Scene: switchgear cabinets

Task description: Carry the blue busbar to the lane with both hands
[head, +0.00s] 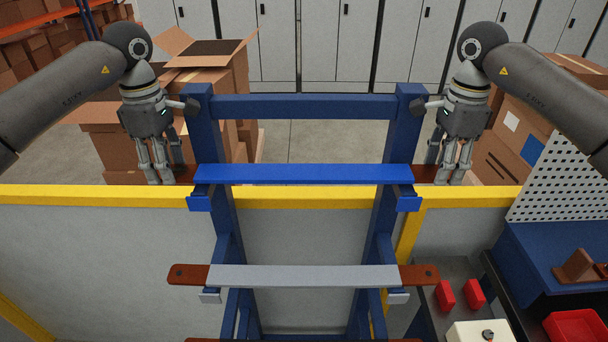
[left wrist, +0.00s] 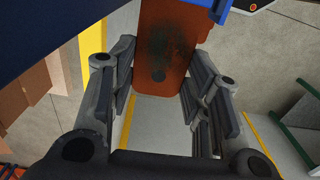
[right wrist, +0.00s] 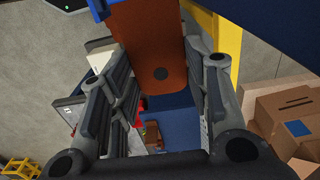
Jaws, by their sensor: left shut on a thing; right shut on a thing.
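The blue busbar (head: 303,174) lies level across a dark blue rack (head: 300,107), at its upper pair of blue brackets (head: 200,204). I cannot tell whether it touches them. Its ends are bare copper. My left gripper (head: 168,178) is shut on the left end; this copper end (left wrist: 165,45) shows between the fingers in the left wrist view. My right gripper (head: 449,178) is shut on the right end; that copper end (right wrist: 150,42) shows between the fingers in the right wrist view. I cannot make out the lane.
A grey busbar (head: 303,277) with copper ends lies on the rack below. A yellow rail (head: 110,197) runs behind the rack. Cardboard boxes (head: 220,85) stand at the back left and more boxes (head: 515,150) at right. A blue workbench (head: 545,255) is at right.

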